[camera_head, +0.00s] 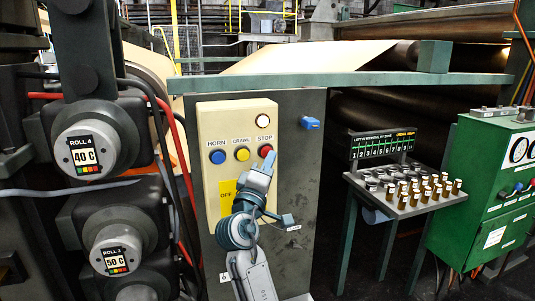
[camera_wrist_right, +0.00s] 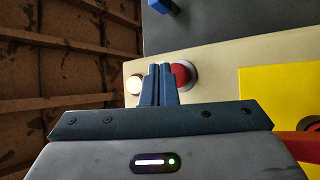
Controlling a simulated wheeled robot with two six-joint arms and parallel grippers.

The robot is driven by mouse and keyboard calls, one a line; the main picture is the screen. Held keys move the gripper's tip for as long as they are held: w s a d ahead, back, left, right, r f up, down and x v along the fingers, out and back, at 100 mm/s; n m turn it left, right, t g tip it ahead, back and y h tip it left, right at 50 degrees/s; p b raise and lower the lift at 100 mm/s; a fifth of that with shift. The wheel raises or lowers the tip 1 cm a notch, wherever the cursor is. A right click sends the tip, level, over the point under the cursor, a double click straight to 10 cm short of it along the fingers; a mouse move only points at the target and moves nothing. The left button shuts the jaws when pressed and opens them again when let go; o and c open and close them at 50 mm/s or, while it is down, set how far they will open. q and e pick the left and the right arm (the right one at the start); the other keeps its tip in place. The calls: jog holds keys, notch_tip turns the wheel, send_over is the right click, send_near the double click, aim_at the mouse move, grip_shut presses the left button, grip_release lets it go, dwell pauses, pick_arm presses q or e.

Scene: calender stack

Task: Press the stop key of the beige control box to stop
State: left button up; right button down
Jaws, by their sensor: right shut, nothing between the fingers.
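The beige control box (camera_head: 208,126) is on the dark front of a cabinet, left of centre in the head view. It carries a blue HORN key (camera_head: 218,157), a yellow CRAWL key (camera_head: 242,154) and the red STOP key (camera_head: 265,150). A white lamp (camera_head: 262,122) is lit above STOP. My right gripper (camera_head: 270,158) is shut and empty, its tips just at the lower edge of the STOP key. In the right wrist view the shut fingers (camera_wrist_right: 160,68) partly cover the red key (camera_wrist_right: 182,72); I cannot tell whether they touch it. My left gripper is out of view.
A yellow OFF plate (camera_head: 227,200) is low on the box, partly behind my right arm. A blue fitting (camera_head: 310,123) sticks out to the right of the box. Roll gauges and hoses (camera_head: 80,155) crowd the left. A small stand (camera_head: 405,206) and a green cabinet (camera_head: 470,215) stand right.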

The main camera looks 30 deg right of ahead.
jog(key=shift+w, duration=0.15)
jog(key=shift+w+d, duration=0.1)
jog(key=shift+w, duration=0.2)
jog(key=shift+w+d+b, duration=0.1)
jog(key=shift+w+b, duration=0.4)
jog(key=shift+b, duration=0.05)
dwell(0.8)
jog(key=shift+s, duration=0.1)
jog(key=shift+s+a, duration=0.2)
jog(key=shift+s, duration=0.75)
jog(key=shift+s+a+p, duration=0.15)
jog(key=shift+s+a, duration=0.05)
jog(key=shift+s, duration=0.6)
jog(key=shift+s+a+p, duration=0.15)
jog(key=shift+s+a, duration=0.05)
jog(key=shift+s, duration=0.55)
jog(key=shift+s+a+p, duration=0.15)
jog(key=shift+s+a, duration=0.05)
jog(key=shift+s, duration=0.6)
